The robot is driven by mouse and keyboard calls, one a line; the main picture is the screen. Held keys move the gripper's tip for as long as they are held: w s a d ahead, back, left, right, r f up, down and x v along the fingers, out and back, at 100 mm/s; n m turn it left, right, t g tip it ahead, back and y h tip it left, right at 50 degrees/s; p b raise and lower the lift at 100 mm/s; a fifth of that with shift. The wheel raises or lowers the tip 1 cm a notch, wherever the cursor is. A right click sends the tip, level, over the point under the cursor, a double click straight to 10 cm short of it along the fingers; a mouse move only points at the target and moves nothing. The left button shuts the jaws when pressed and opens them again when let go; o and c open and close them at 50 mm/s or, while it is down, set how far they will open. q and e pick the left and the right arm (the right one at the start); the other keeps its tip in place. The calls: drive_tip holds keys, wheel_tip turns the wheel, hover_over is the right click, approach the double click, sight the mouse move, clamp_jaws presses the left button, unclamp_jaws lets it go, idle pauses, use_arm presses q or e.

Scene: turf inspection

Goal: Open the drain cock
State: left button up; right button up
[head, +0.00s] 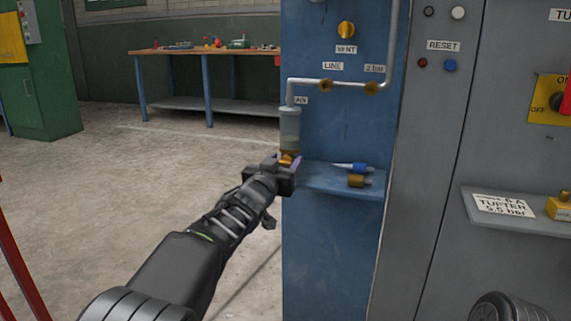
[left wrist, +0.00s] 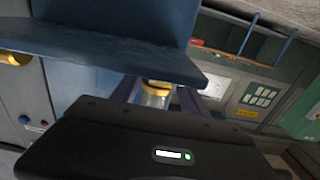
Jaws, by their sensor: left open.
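The drain cock (head: 288,159) is a small brass part under the clear cylindrical bowl (head: 290,130) on the blue panel's pipework. My left gripper (head: 286,167) is open at the cock, just left of the small blue shelf, and partly hides it. In the left wrist view the brass part (left wrist: 157,85) and some of the clear bowl show between the two fingers (left wrist: 157,93). I cannot tell whether the fingers touch it. My right gripper is not in view.
The blue shelf (head: 325,180) holds a blue-tipped item (head: 350,167) and a brass piece (head: 358,181), close right of my left gripper. A grey pipe (head: 340,84) runs above. A workbench (head: 205,53) stands far behind. The floor at left is open.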

use_arm(q)
drive_tip(key=shift+w+d, duration=0.15)
drive_tip(key=shift+w, duration=0.3)
clamp_jaws()
idle(0.3)
